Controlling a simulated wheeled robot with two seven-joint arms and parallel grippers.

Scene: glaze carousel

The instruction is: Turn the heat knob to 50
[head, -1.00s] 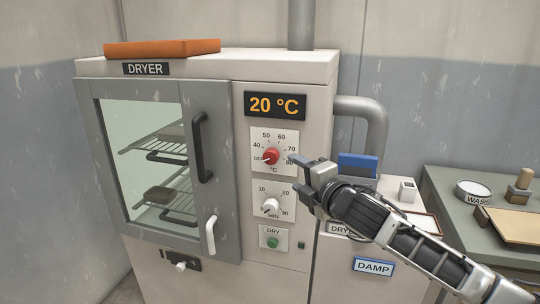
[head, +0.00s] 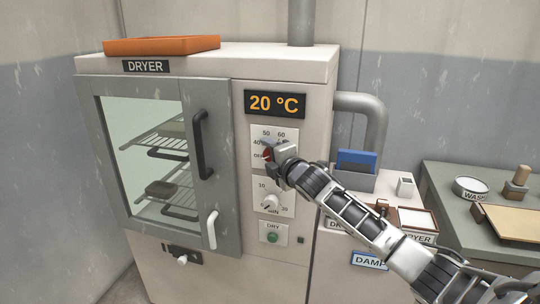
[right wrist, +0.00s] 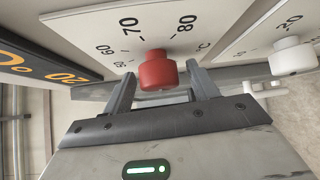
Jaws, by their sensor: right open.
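The red heat knob (right wrist: 157,70) sits on a white dial plate marked in °C on the dryer front. In the head view only a part of the knob (head: 267,153) shows, as my right gripper (head: 277,165) covers most of it. In the right wrist view my right gripper (right wrist: 163,90) is open, with one finger on each side of the knob. I cannot tell whether the fingers touch it. The knob's pointer is hidden. The display (head: 275,104) reads 20 °C. My left gripper is not in view.
The white minutes knob (head: 270,202) is just below, with the green DRY button (head: 273,238) under it. The dryer door's dark handle (head: 201,146) is to the left. A grey bin with blue contents (head: 355,168) stands right of the dryer.

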